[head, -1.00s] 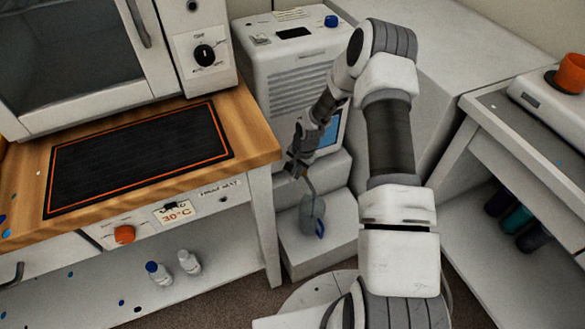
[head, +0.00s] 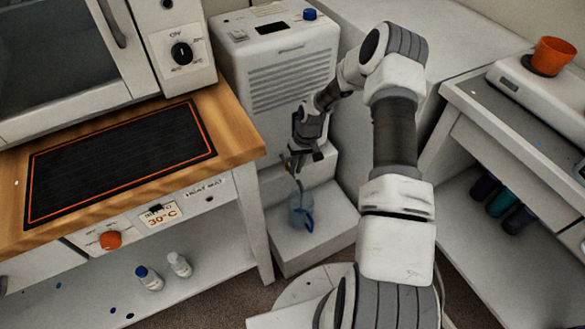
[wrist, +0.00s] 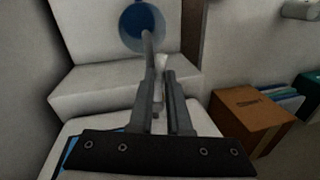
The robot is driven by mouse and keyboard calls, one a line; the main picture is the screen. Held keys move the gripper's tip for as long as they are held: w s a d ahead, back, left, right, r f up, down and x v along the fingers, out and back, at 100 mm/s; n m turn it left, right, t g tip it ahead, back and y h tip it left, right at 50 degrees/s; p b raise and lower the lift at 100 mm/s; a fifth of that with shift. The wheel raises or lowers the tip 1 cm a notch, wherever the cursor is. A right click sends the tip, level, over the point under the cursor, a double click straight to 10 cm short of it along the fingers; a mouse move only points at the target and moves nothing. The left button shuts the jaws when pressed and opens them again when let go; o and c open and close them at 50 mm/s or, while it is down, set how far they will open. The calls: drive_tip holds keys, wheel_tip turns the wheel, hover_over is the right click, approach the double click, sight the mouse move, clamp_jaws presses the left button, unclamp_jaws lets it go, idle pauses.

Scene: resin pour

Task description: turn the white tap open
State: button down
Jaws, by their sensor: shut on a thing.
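My gripper (head: 296,165) is at the front of the white machine (head: 285,75), above a clear jug (head: 300,212) with a blue handle. In the wrist view, my gripper (wrist: 161,80) has its fingers close together around a small white piece (wrist: 161,66), which looks like the white tap. A grey spout (wrist: 149,45) runs beside it down towards the jug, whose round blue inside (wrist: 141,24) shows. The tap is hidden behind my gripper in the head view, and I cannot tell how far it is turned.
The jug stands on a low white step (head: 310,245). A wooden bench (head: 235,135) with a black mat (head: 120,160) is at left, with two small bottles (head: 180,264) (head: 148,277) on the shelf below. An orange cup (head: 552,54) stands at right. A wooden box (wrist: 245,118) shows in the wrist view.

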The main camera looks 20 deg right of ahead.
drive_tip(key=shift+w+d+n, duration=0.15)
drive_tip(key=shift+d+n, duration=0.25)
drive_tip(key=shift+n, duration=0.4)
drive_tip(key=c, duration=0.9)
unclamp_jaws()
drive_tip(key=shift+o, duration=0.2)
drive_tip(key=d+r+p, duration=0.3)
drive_tip(key=r+p, duration=0.1)
drive_tip(key=r, duration=1.3)
drive_tip(key=shift+w+d, duration=0.15)
drive_tip(key=shift+w, duration=0.2)
drive_tip(key=shift+r, duration=0.1)
